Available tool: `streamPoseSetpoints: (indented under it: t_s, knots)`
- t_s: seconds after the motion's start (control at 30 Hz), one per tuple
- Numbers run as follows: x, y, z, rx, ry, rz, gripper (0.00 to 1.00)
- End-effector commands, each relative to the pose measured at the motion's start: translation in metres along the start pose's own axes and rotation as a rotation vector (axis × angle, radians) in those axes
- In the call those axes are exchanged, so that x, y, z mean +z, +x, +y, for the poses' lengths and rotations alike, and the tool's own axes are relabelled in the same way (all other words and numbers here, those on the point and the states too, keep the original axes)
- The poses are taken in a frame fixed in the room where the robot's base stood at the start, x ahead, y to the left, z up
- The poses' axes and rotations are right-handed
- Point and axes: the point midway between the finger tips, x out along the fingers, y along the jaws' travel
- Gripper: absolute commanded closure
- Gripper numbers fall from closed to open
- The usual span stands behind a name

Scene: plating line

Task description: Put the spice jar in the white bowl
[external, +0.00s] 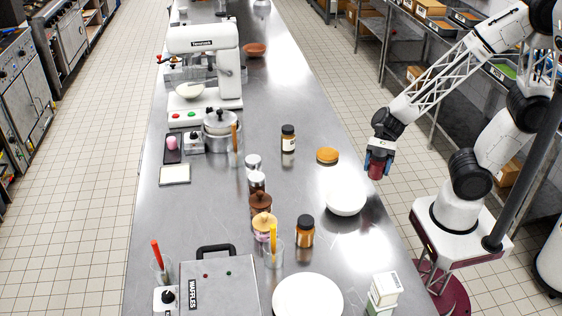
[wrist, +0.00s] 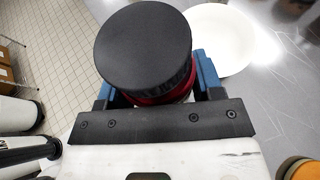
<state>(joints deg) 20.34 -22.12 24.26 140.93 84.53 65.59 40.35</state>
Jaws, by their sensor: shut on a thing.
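A jar with a wide black lid (wrist: 145,45) and a red body is held between the blue fingers of my gripper (wrist: 152,88). It looks like the spice jar. In the external view my gripper (external: 380,157) is shut on the dark red jar (external: 376,171), near the right edge of the counter; its height is hard to tell. The white bowl (external: 346,203) stands on the counter, lower and to the left of my gripper. It also shows in the wrist view (wrist: 225,40), partly behind the jar, and looks empty. The jar is apart from the bowl.
On the steel counter (external: 300,185), an orange jar (external: 305,232) and a black-lidded jar (external: 288,139) stand left of the bowl. An orange-brown round item (external: 328,156) lies behind it. A white plate (external: 308,297) and small boxes (external: 383,290) are in front.

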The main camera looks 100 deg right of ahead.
Motion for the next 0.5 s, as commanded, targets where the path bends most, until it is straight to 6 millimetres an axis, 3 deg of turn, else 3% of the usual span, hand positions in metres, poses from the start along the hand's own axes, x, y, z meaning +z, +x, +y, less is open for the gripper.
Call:
streamPoseSetpoints:
  t_s: [0.5]
  knots:
    - [0.009, 0.040, -0.060, 0.001, 0.000, 0.000, 0.70]
